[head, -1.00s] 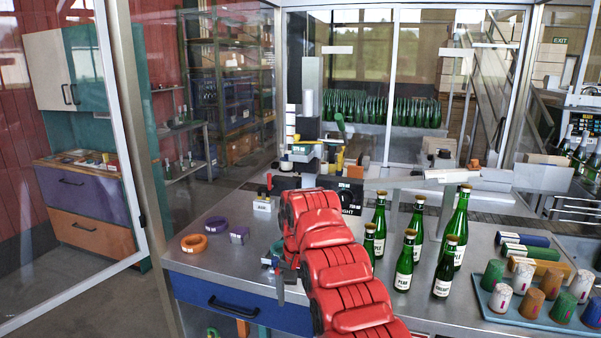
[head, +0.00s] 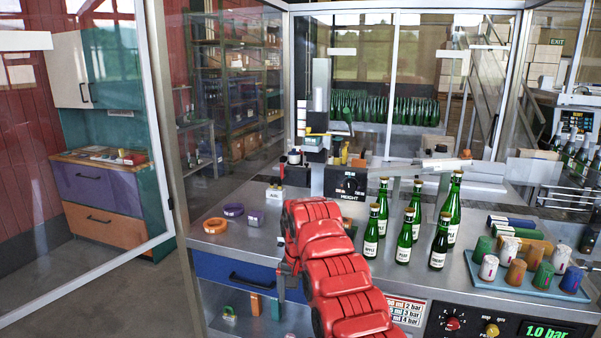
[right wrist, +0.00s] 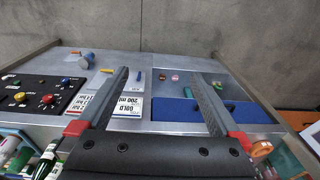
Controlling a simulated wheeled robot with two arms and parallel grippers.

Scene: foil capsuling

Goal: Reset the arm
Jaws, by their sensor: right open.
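My right arm (head: 330,265), with red covers, reaches in from the bottom middle of the head view. My right gripper (head: 281,285) hangs at the arm's left side, in front of the bench's blue drawer, and is mostly hidden there. In the right wrist view my right gripper (right wrist: 160,73) has its two dark fingers spread wide, with nothing between them. My left gripper is in neither current view.
Several green bottles (head: 408,222) stand on the bench right of my arm. A blue tray (head: 470,262) with colored capsules lies farther right. An orange ring (head: 215,226) and a purple ring (head: 233,210) lie at the left. A control panel (head: 480,322) faces front.

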